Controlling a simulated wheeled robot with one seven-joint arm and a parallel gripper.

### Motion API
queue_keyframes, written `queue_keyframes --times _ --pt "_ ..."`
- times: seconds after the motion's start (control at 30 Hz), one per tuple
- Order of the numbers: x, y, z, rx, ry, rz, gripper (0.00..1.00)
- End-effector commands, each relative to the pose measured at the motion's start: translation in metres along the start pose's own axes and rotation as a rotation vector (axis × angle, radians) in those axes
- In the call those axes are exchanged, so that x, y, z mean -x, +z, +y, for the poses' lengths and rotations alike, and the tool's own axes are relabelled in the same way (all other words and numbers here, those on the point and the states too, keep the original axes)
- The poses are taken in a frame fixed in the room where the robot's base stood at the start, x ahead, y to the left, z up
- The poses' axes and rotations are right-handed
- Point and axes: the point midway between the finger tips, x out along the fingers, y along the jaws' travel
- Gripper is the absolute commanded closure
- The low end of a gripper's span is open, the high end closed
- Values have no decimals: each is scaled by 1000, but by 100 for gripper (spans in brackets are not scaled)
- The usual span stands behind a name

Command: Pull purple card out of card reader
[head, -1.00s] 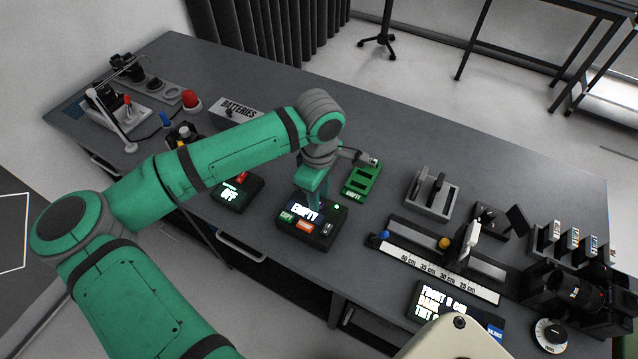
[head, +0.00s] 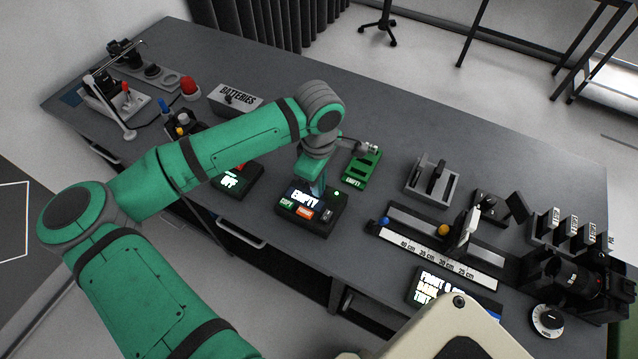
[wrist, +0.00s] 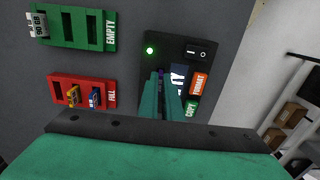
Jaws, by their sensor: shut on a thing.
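My gripper (head: 317,190) is just above the reader, pointing down. In the wrist view its teal fingers (wrist: 161,80) are shut over the reader. A small purple sliver of the purple card (wrist: 161,72) shows at the fingertips. The fingers hide most of the card, and I cannot tell whether its lower end is clear of the slot.
A green "EMPTY" rack (wrist: 82,43) holds a grey card (wrist: 38,25). A red "FULL" rack (wrist: 65,82) holds a yellow card (wrist: 74,96) and a blue card (wrist: 96,97). An "OFF" box (head: 237,180) stands left of the reader, and a ruled rail (head: 435,262) right.

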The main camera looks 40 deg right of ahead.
Motion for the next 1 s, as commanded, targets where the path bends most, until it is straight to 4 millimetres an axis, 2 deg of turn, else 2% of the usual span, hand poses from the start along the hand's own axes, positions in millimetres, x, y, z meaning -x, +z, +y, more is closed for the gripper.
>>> queue_keyframes --times 1.0 --pt "35 0 0 0 1 1 100"
